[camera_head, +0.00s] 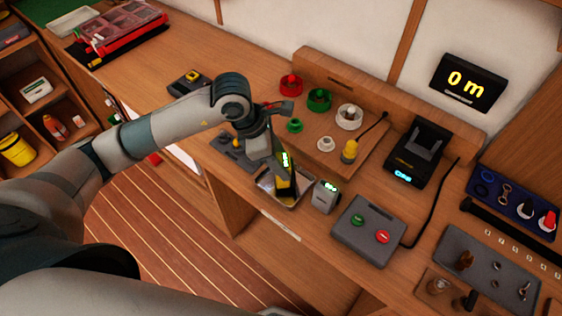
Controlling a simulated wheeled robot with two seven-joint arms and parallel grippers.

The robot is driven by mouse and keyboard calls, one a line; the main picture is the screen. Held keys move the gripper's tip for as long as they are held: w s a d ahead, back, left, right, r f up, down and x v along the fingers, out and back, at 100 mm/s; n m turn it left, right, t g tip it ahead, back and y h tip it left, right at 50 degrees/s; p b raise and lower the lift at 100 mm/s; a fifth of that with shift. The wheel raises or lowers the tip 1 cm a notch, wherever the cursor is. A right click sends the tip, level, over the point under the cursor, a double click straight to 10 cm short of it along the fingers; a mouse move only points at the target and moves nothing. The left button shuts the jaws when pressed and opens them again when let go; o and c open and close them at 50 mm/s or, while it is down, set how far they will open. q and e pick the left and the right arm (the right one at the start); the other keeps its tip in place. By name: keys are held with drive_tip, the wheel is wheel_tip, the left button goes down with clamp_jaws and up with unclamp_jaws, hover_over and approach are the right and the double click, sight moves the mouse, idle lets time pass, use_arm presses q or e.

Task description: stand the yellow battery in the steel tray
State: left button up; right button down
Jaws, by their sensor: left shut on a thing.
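My left gripper (281,172) is above the steel tray (266,190), shut on the yellow battery (284,189). The battery is dark and yellow, roughly upright, with a lit green display near its top. Its lower end is over or inside the tray; I cannot tell whether it touches the tray floor. The gripper and battery hide part of the tray. My right gripper is not in view.
A grey battery-like block (325,197) with a green display stands just right of the tray. A grey box with green and red buttons (368,232) is further right. A black charger-like dock (417,155) and a wooden board (325,128) with coloured knobs stand behind.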

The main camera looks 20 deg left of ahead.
use_arm(q)
drive_tip(key=shift+f, duration=0.85)
drive_tip(key=shift+f, duration=0.1)
drive_tip(key=shift+f, duration=0.1)
drive_tip(key=o, duration=1.3)
drive_tip(key=shift+r, duration=0.2)
drive_tip(key=shift+r, duration=0.1)
